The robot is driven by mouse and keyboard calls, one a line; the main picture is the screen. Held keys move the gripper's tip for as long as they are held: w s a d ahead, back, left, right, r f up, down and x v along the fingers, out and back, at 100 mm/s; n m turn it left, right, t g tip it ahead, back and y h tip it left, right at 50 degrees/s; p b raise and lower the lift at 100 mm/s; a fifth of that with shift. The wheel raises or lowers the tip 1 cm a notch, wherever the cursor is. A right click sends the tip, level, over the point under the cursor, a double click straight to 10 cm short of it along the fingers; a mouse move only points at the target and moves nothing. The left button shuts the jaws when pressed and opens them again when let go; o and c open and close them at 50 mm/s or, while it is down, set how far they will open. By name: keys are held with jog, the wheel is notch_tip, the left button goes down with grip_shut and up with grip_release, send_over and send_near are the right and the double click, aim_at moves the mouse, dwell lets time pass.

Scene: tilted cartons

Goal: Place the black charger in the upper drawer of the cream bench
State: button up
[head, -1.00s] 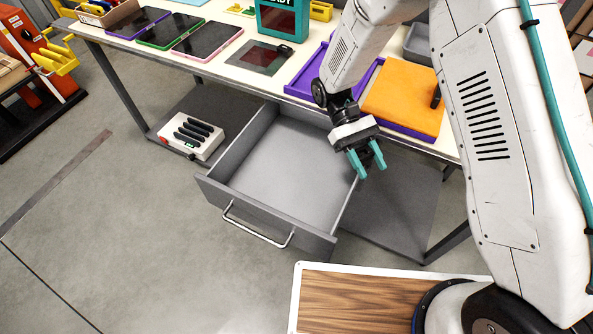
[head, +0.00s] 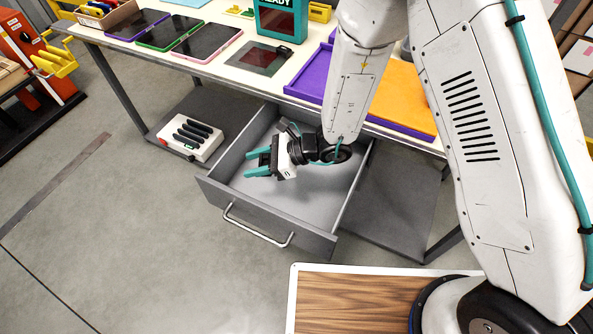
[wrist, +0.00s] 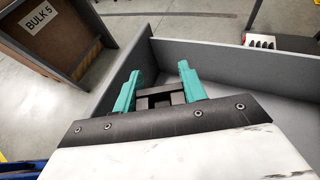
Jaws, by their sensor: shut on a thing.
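The cream bench (head: 222,68) has a grey drawer (head: 262,218) pulled out toward me, with a metal handle on its front. Its visible floor looks empty. My gripper (head: 252,162) is over the drawer's left part, fingers pointing left. It is shut on the black charger (head: 264,158), a small dark block between the teal fingers, mostly hidden by them. In the wrist view the charger (wrist: 160,96) shows between the fingers, with the drawer wall (wrist: 225,66) beyond them. I cannot tell the exact height above the drawer floor.
A white power strip (head: 190,137) lies on the lower shelf left of the drawer. Tablets (head: 207,42), a purple tray (head: 308,82) and an orange board (head: 405,98) are on the bench top. A wood-topped surface (head: 350,300) is in front. Floor to the left is clear.

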jog(key=shift+w+a+f+m+t, duration=0.1)
jog(key=shift+w+f+m+t, duration=0.1)
jog(key=shift+w+m+t, duration=0.15)
notch_tip(320, 180, down, 10)
jog(key=shift+w+r, duration=0.1)
jog(key=shift+w, duration=0.05)
jog(key=o, duration=1)
jog(key=shift+f, duration=0.2)
jog(key=shift+r, duration=0.15)
jog(key=v, duration=1.2)
